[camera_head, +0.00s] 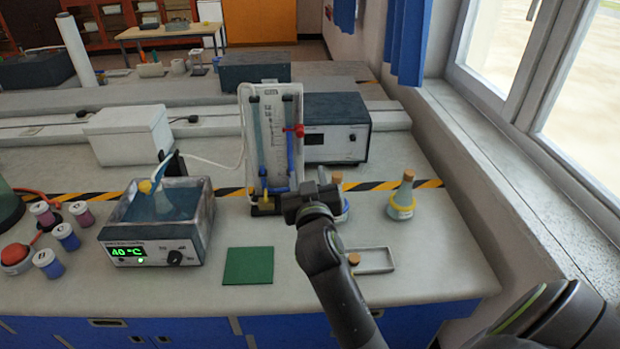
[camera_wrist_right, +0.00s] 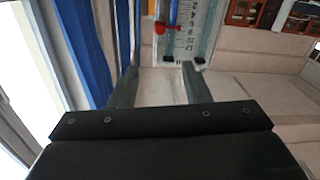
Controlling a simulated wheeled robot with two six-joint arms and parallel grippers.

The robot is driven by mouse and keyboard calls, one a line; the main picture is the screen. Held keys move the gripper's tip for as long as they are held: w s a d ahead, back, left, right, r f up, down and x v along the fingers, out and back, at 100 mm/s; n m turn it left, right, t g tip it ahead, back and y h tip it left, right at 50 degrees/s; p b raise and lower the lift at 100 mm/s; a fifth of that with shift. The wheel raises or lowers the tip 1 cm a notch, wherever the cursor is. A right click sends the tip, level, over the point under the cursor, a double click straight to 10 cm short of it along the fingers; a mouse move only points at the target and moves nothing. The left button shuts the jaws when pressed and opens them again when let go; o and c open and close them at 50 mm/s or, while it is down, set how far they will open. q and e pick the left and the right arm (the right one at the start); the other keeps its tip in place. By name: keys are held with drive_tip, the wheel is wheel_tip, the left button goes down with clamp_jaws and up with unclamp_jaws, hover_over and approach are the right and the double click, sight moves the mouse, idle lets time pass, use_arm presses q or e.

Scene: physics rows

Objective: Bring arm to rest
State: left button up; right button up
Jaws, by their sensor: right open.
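My right gripper (camera_head: 312,190) is raised over the bench in the head view, in front of the gauge stand (camera_head: 270,130). In the right wrist view its two fingers (camera_wrist_right: 158,82) stand apart with nothing between them. The gauge with its red knob shows past the fingertips in that view (camera_wrist_right: 188,30). A flask with a cork stopper (camera_head: 337,178) is partly hidden behind the gripper. Another corked flask with a yellow ring (camera_head: 402,198) stands upright to the right. My left gripper is not in view.
A green mat (camera_head: 248,266) and a shallow white frame (camera_head: 378,262) lie at the front. Several small jars (camera_head: 66,237) stand at left. A window ledge (camera_head: 500,170) borders the right. Bench at the right front is clear.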

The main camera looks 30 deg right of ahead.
drive_tip(key=s+d+f+g+y, duration=0.1)
drive_tip(key=s+d+f+g, duration=0.15)
drive_tip(key=s+f, duration=0.4)
drive_tip(key=s+d+f+g+y, duration=0.1)
drive_tip(key=s+f+g, duration=0.3)
drive_tip(key=s+f, duration=0.3)
drive_tip(key=s+a+f+n+g+y, duration=0.1)
drive_tip(key=s+f+g+y, duration=0.2)
drive_tip(key=s, duration=0.6)
drive_tip(key=s+a+f+n+g+y, duration=0.1)
drive_tip(key=s+a+f+n+g, duration=0.15)
drive_tip(key=s+f, duration=0.55)
wheel_tip(320, 180, down, 21)
drive_tip(key=s+d+g, duration=0.1)
drive_tip(key=d+g, duration=0.1)
drive_tip(key=s+f+g, duration=0.1)
drive_tip(key=s+f, duration=1.4)
drive_tip(key=f, duration=0.1)
drive_tip(key=shift+s+a+f+m+y, duration=0.15)
drive_tip(key=shift+a+f+m+y, duration=0.15)
drive_tip(key=shift+a+f+m, duration=0.15)
drive_tip(key=shift+r, duration=0.1)
idle(1.7)
